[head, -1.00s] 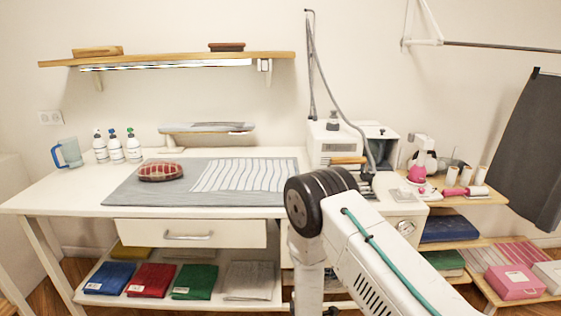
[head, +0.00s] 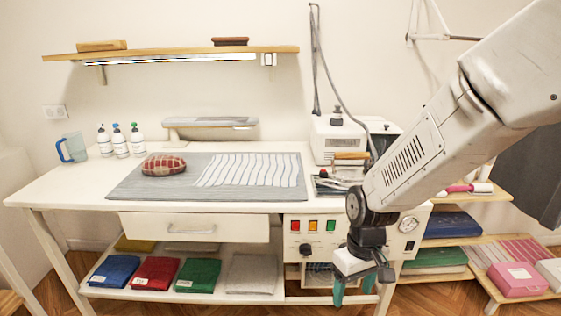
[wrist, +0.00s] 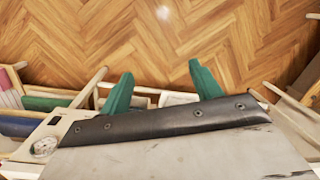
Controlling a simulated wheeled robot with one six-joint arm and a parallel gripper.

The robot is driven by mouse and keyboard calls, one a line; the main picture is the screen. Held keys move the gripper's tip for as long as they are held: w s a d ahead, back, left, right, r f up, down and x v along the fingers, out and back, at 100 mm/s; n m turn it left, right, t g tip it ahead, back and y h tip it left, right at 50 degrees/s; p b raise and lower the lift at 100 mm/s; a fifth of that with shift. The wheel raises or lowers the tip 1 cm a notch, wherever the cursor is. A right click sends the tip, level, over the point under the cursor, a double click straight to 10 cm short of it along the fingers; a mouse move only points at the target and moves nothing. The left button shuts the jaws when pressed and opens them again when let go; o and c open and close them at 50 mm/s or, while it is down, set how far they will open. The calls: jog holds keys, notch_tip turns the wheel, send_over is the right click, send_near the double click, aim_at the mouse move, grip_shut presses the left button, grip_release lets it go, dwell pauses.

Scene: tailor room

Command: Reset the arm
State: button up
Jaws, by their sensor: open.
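My gripper (head: 355,288) hangs in front of the control panel at the table's right side, in the head view. Its two green fingers point down, stand apart and hold nothing. In the wrist view my gripper (wrist: 160,88) shows both green fingers spread, with only wooden floor and low furniture beyond them. My arm comes in from the upper right of the head view and bends down at the wrist. It hides part of the right-hand shelf and the wall behind.
A white worktable (head: 75,185) carries a grey mat (head: 130,190), a plaid cushion (head: 163,165), a striped cloth (head: 250,170) and spray bottles (head: 120,142). A steam unit (head: 335,138) stands at its right. Folded cloths (head: 155,273) lie on the lower shelf. Herringbone floor (wrist: 150,35) is open.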

jog(key=s+d+r+m+t, duration=0.1)
jog(key=s+d+r+m, duration=0.1)
jog(key=s+d+r, duration=0.3)
jog(key=s+d+r+m+t, duration=0.1)
jog(key=s+d+r+m, duration=0.2)
jog(key=s+r, duration=0.8)
jog(key=shift+s+d+r+t+h, duration=0.35)
jog(key=shift+d+r, duration=1)
jog(key=shift+r, duration=0.55)
